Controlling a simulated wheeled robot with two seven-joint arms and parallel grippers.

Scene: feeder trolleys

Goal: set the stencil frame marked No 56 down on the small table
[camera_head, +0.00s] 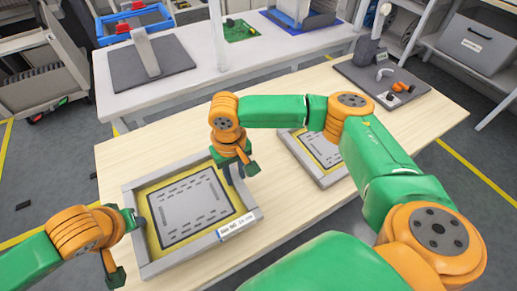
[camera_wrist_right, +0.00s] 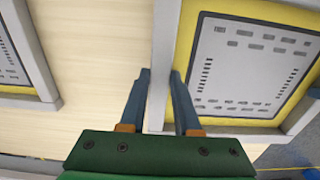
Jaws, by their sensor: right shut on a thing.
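A stencil frame with grey rails (camera_head: 190,257), a yellow border and a grey plate is at the left end of the light wood table (camera_head: 135,150). The white label on its front rail is too small to read surely. My right gripper (camera_head: 236,180) is shut on its right rail, which also shows between the fingers in the right wrist view (camera_wrist_right: 163,75). I cannot tell whether the frame rests on the table or hangs just above it. My left gripper (camera_head: 122,248) is beside the frame's left rail; its jaws do not show clearly.
A second stencil frame (camera_head: 331,181) lies on the table to the right, partly behind my right arm. A dark mat with a stand and small parts (camera_head: 383,92) is at the table's right end. A white bench (camera_head: 190,88) stands behind. Bare wood lies between the frames.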

